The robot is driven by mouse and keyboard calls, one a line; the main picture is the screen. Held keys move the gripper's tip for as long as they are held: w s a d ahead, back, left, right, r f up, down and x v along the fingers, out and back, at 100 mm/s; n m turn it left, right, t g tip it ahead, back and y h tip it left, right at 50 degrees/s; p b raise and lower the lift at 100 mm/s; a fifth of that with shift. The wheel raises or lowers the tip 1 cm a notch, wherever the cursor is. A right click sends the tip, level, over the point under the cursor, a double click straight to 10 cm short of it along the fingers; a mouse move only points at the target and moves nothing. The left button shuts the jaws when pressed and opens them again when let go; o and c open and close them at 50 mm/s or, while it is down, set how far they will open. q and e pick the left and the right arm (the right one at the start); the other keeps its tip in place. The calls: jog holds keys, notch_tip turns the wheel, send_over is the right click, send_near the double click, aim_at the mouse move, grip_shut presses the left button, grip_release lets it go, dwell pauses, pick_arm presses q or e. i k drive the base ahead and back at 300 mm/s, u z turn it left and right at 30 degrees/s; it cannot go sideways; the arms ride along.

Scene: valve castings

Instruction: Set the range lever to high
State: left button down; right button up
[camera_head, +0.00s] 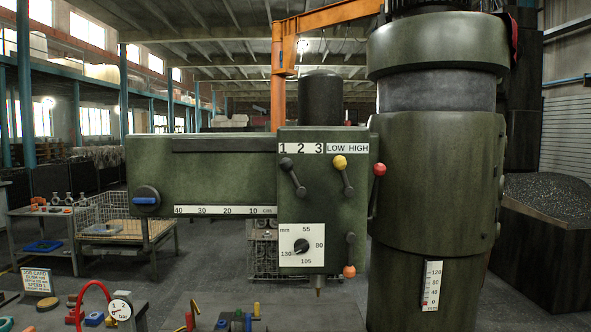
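The range lever (344,175) is on the front of the green drill head (325,218), under a plate (347,148) marked LOW and HIGH. It has a yellow knob (339,162) at its upper end and a dark pivot lower down. The lever tilts up and to the left, with the knob under LOW. Neither of my grippers is in view, and nothing covers the lever.
A dark-knobbed lever (292,177) under 1 2 3 stands to its left. A red-knobbed lever (378,185) stands close on its right, before the thick column (435,190). An orange-knobbed lever (349,256) and a dial (301,245) sit below. A job card (37,281) stands lower left.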

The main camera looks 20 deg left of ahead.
aim_at(340, 163)
jog(key=u, duration=0.1)
jog(key=i, duration=1)
jog(key=z, duration=0.05)
